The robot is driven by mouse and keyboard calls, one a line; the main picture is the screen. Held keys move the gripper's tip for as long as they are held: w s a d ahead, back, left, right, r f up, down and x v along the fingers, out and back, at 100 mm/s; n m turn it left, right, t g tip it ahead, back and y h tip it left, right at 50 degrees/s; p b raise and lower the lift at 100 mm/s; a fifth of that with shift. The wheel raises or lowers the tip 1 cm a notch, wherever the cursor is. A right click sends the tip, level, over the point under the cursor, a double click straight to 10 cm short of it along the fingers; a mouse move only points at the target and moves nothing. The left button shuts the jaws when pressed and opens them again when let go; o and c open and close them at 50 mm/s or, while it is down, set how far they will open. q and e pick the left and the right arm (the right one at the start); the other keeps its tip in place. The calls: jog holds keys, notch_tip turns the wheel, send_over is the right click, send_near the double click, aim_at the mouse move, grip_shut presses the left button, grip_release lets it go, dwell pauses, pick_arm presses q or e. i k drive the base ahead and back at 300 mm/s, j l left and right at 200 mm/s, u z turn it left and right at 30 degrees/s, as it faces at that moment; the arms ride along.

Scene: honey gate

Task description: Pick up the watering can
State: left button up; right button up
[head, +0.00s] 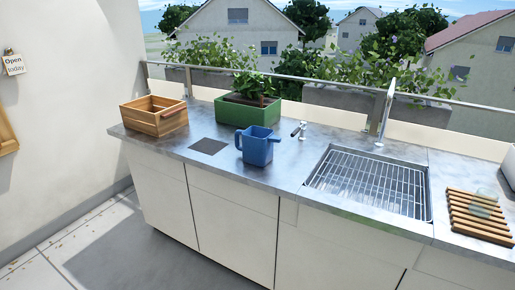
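A blue watering can (258,149) stands upright on the grey counter (215,178), left of the sink. A looped part on its left side looks like the handle. No gripper is near it or touching it. Neither my left nor my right gripper shows in the head view.
A dark square (208,146) lies flush on the counter left of the can. Behind are a green planter (236,114) and a wooden crate (154,118). Right are a small tap (300,130), a sink with a wire rack (368,182), a tall faucet (385,110) and a slatted wooden board (478,216).

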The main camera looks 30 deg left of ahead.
aim_at(256, 149)
jog(key=j+z, duration=1.35)
jog(key=l, duration=0.1)
